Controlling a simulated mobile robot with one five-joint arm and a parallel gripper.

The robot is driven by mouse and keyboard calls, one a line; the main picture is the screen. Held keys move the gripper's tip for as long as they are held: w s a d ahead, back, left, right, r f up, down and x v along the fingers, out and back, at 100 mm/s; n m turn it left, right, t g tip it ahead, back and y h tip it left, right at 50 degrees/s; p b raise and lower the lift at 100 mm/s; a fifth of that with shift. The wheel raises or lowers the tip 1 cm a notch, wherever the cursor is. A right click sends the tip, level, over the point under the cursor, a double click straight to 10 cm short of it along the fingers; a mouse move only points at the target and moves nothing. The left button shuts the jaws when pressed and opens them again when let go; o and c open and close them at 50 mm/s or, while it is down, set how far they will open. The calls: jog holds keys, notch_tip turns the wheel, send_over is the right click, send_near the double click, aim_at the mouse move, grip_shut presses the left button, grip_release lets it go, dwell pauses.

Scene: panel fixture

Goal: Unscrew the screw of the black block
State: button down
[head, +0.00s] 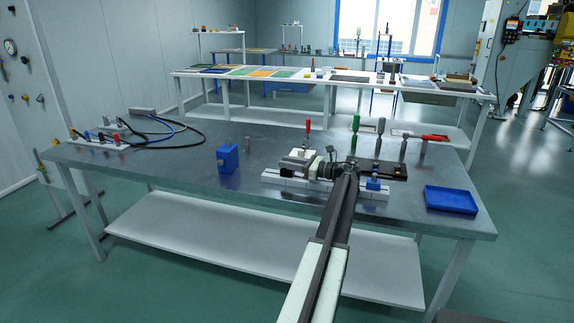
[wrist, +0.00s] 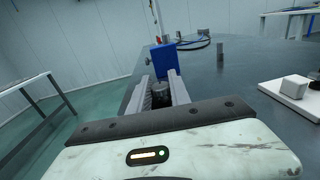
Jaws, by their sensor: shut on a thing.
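My gripper (wrist: 160,92) is shut on a dark round piece (wrist: 159,99), which looks like the screw, between its two ridged fingers in the wrist view. In the head view my gripper (head: 349,170) is at the end of my outstretched arm, over the fixture on the workbench. A black block (head: 391,172) lies to its right, long and low with a small orange mark. The wrist view does not clearly show the block, so I cannot tell if the screw is in it or clear of it.
The fixture has a white base plate (head: 285,182) and a small blue block (head: 373,184). A larger blue block (head: 228,158) stands left of it; a blue tray (head: 451,199) lies at right. Upright tools, including a green-handled one (head: 356,124), stand behind. Cables (head: 170,130) lie back left.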

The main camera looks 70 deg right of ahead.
jog(key=n+y, duration=0.1)
jog(key=y, duration=0.1)
jog(key=n+y, duration=0.2)
jog(key=shift+d+g+y, duration=0.15)
jog(key=shift+g+y, duration=0.15)
jog(key=shift+y, duration=0.1)
jog(key=shift+n+y, duration=0.3)
jog(key=shift+y, duration=0.1)
jog(key=shift+a+f, duration=0.1)
jog(key=shift+a, duration=0.1)
jog(key=c, duration=1.2)
grip_release()
notch_tip(320, 180, up, 4)
jog(key=p, duration=0.3)
jog(key=shift+f+p, duration=0.1)
jog(key=shift+p, duration=0.25)
jog(key=s+a, duration=0.2)
jog(key=a, duration=0.5)
jog(key=s+a+r+p, duration=0.1)
jog(key=s+a, duration=0.2)
jog(key=a, duration=0.5)
jog(key=shift+s, duration=0.3)
